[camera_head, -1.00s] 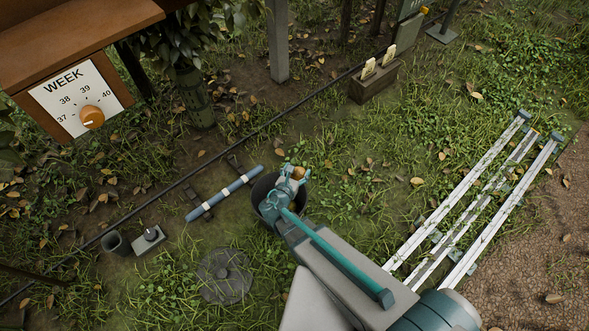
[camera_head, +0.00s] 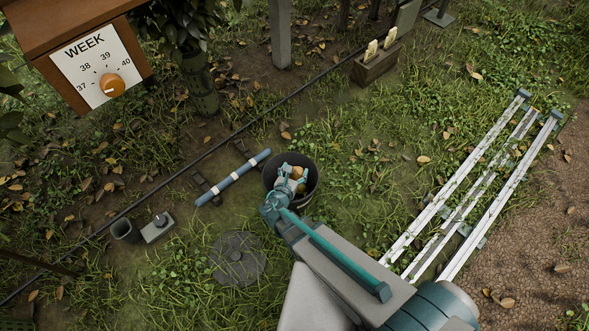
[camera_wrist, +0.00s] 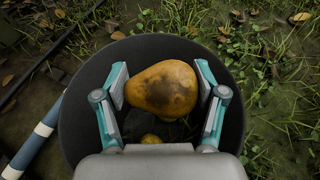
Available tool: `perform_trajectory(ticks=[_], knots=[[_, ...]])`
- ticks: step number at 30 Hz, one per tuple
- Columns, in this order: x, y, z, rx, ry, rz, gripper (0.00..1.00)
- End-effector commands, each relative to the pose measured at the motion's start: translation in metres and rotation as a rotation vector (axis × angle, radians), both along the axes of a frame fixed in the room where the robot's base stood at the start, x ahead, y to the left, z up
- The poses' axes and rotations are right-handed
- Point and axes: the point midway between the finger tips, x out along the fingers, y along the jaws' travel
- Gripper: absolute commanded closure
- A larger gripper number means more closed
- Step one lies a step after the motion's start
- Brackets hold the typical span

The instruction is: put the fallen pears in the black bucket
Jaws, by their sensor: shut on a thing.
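My gripper (camera_head: 292,174) is over the mouth of the black bucket (camera_head: 315,184). In the wrist view my gripper (camera_wrist: 162,90) is shut on a yellow-brown pear (camera_wrist: 160,86) with dark bruised patches, one finger on each side of it. The dark bucket (camera_wrist: 82,80) surrounds the fingers and pear in that view. A second yellow pear (camera_wrist: 151,139) lies lower inside the bucket, partly hidden by my gripper body. In the head view the held pear (camera_head: 299,172) shows small between my fingers; how deep it sits is hard to tell.
A blue and white tube (camera_head: 234,177) lies left of the bucket. A small grey box with a knob (camera_head: 158,228) and a dark cup (camera_head: 124,231) stand farther left. White rails (camera_head: 475,190) run at the right. A round grey cover (camera_head: 238,258) lies in the grass.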

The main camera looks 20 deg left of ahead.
Motion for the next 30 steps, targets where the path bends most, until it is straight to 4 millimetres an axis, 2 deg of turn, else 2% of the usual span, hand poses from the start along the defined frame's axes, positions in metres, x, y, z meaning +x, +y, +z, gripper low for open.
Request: perform_trajectory(ticks=[3,13,14,18,30], knots=[[0.0002,0.0001,-0.0097,-0.001,-0.001,0.000,0.68],[0.0000,-0.0001,-0.0107,0.000,-0.001,0.000,0.68],[0.0000,-0.0001,-0.0107,0.000,-0.001,0.000,0.25],[0.0000,-0.0001,-0.0107,0.000,-0.001,0.000,0.02],[-0.0017,-0.0001,-0.0102,0.000,0.000,0.000,0.01]])
